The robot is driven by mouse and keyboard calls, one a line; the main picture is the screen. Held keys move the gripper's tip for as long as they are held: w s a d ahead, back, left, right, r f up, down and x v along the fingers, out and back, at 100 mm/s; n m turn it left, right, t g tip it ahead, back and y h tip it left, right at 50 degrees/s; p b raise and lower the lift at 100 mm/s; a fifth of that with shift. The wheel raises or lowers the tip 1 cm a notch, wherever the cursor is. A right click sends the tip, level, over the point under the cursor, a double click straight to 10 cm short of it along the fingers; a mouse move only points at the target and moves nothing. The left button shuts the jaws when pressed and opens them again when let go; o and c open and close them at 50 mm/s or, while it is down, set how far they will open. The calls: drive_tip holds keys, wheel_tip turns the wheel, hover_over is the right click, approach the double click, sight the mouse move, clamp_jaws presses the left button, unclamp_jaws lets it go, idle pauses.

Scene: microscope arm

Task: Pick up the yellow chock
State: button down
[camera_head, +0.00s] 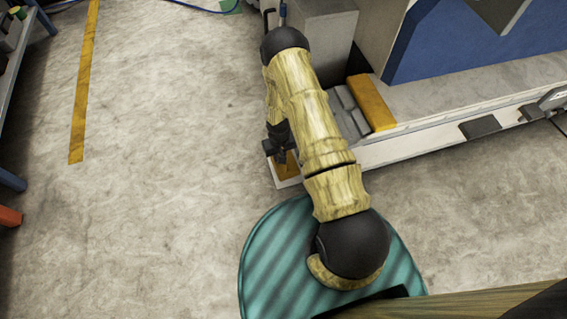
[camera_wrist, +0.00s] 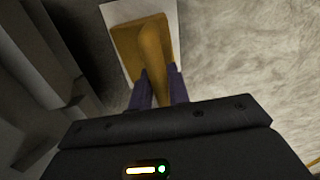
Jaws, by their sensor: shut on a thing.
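The yellow chock (camera_wrist: 128,45) shows at the top of the wrist view, with a raised ridge running down its middle toward my fingers. My gripper (camera_wrist: 160,82) is shut on the near end of this ridge, one dark finger on each side. In the head view the chock (camera_head: 288,166) is a small yellow patch below my gripper (camera_head: 277,148), partly hidden by my arm. A white flat surface (camera_wrist: 117,14) lies behind the chock; I cannot tell whether the two touch.
A machine with a blue panel (camera_head: 460,45) and a pale base ledge (camera_head: 450,92) stands to the right. A yellow block (camera_head: 371,103) sits on the ledge beside grey blocks (camera_head: 350,112). The concrete floor (camera_head: 170,190) is clear to the left, with a yellow line (camera_head: 84,85).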

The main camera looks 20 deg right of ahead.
drive_tip(key=shift+r, duration=0.1)
idle(0.4)
wheel_tip(320, 180, up, 10)
drive_tip(key=p, duration=0.5)
drive_tip(key=shift+p, duration=0.4)
drive_tip(key=shift+w, duration=0.1)
